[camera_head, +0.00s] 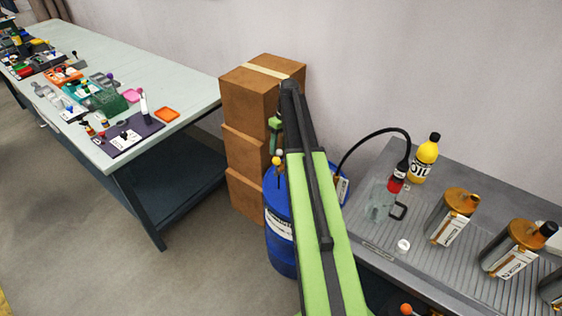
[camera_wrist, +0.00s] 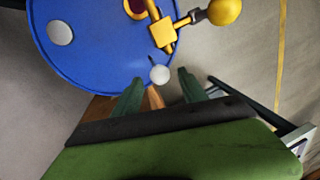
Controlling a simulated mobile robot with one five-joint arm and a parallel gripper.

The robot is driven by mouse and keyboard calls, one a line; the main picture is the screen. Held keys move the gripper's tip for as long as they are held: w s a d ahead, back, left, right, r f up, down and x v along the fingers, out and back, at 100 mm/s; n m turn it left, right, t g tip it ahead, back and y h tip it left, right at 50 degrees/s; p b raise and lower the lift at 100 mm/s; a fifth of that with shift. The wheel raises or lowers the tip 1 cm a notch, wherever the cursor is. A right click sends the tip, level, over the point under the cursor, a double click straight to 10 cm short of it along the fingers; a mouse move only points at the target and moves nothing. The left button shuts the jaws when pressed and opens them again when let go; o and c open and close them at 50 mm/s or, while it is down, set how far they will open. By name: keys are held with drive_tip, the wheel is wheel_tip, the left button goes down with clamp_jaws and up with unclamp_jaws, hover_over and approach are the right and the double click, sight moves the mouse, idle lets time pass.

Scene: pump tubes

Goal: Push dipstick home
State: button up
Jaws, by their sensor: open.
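The blue drum (camera_head: 281,225) stands on the floor beside my arm; its round top (camera_wrist: 85,40) fills the upper left of the wrist view. A small pale ball knob (camera_wrist: 160,74), possibly the dipstick's top, shows near the drum's rim; a short dark line lies just beside it. Whether it stands proud of the drum top cannot be told. My gripper (camera_wrist: 157,84) is open and empty, with a dark green finger on either side below the knob. In the head view my gripper (camera_head: 275,138) hangs above the drum, partly behind my arm.
A yellow fitting (camera_wrist: 163,31) with a yellow ball (camera_wrist: 224,11) sits on the drum top beside the knob. Stacked cardboard boxes (camera_head: 247,145) stand behind. A cluttered workbench (camera_head: 185,70) is at left. A grey ribbed bench (camera_head: 440,265) with tins and an oil bottle (camera_head: 424,160) is at right.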

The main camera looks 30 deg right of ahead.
sight(279, 152)
drive_tip(key=f, duration=0.1)
drive_tip(key=f+b, duration=0.1)
drive_tip(key=f, duration=0.1)
drive_tip(key=shift+a+b, duration=0.25)
drive_tip(key=shift+b, duration=0.05)
clamp_jaws()
idle(1.1)
